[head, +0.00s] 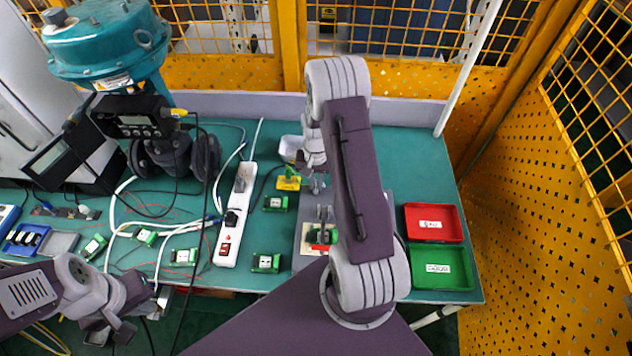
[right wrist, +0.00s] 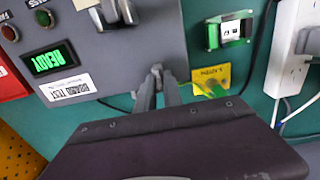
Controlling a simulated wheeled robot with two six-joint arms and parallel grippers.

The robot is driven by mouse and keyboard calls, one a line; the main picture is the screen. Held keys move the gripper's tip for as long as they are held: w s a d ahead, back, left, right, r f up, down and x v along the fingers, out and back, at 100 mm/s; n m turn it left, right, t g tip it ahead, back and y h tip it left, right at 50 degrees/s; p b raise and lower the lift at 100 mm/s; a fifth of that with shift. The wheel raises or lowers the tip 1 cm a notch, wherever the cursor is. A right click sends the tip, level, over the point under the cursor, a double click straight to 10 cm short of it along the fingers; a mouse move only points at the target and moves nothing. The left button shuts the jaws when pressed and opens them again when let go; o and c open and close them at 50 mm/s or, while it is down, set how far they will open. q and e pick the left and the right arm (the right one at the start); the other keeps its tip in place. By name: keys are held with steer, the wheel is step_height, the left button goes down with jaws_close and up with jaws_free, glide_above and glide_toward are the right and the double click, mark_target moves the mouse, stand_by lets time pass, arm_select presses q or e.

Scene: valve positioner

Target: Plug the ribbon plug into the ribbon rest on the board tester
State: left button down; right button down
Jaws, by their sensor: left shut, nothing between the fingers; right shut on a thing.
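The board tester (right wrist: 158,35) is a grey panel with a lit green READY display (right wrist: 54,60) in the right wrist view. It also shows in the head view (head: 305,262), partly behind my right arm. My right gripper (right wrist: 157,75) is shut beside the tester's edge; it also shows in the head view (head: 317,188). The thing in its fingers is mostly hidden, and I cannot make out the ribbon plug. A yellow labelled plate (right wrist: 212,78) with a green strip lies just beside the fingers. I cannot tell which part is the ribbon rest. My left gripper (head: 110,332) is shut and empty at the bench's front left.
A white power strip (head: 236,215) and several small green boards (head: 267,263) lie left of the tester. Red (head: 434,222) and green (head: 440,266) trays stand to its right. A teal valve actuator (head: 110,45) rises at the back left. Cables cross the bench's left part.

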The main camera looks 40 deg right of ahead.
steer(key=shift+f, duration=0.15)
stand_by(0.7)
steer(key=c, duration=1.4)
jaws_free()
steer(key=o, duration=0.3)
step_height(320, 180, up, 7)
steer(key=p, duration=0.6)
